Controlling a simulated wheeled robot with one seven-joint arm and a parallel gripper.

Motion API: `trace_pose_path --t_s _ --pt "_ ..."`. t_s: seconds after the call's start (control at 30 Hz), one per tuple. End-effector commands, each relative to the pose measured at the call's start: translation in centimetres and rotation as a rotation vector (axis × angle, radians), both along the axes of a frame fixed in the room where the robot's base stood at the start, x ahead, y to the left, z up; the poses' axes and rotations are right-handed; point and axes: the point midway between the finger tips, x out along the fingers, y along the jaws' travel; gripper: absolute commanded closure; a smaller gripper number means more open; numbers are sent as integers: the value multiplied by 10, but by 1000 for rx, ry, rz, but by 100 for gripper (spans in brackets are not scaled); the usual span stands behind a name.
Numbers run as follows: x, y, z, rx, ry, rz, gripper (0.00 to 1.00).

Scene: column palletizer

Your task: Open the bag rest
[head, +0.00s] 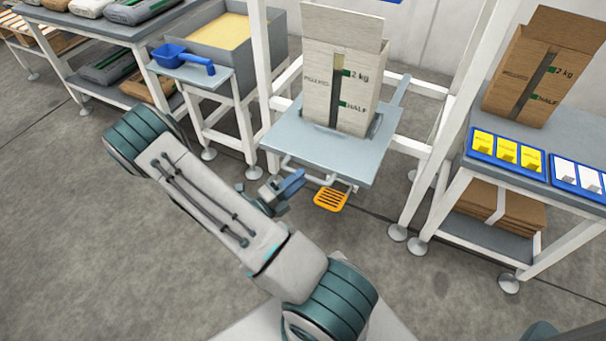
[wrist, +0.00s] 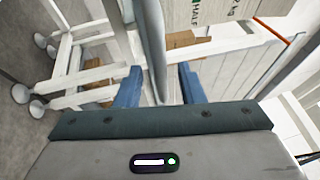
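No part is labelled as the bag rest; a grey plate (head: 318,150) on a white frame carries an open-topped paper bag or box (head: 341,90) marked "2 kg" and "HALF". A pale bar shows under the plate's front edge, and an orange slotted pedal (head: 330,199) sits below it. My gripper (head: 288,185) is just below and in front of the plate's front-left edge. In the wrist view its blue fingers (wrist: 160,87) stand apart, with a grey edge (wrist: 152,45) seen between them. Contact with that edge cannot be told.
A blue scoop (head: 183,58) lies on a small side table beside a bin of yellow grain (head: 225,32). At right, a table holds a brown carton (head: 540,75) and blue card trays (head: 506,153). Shelves with sacks (head: 130,10) stand at left. The floor in front is clear.

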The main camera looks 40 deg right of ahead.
Motion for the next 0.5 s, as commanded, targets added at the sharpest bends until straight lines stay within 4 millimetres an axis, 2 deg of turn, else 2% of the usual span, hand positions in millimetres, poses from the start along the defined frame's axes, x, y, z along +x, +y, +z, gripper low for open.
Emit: trace_pose_path --t_s 0.1,0.3,0.5 --pt "-1 29 -4 1 1 8 65" --pt "-4 73 -12 1 0 6 65" --pt "-6 102 -17 0 -1 4 65"
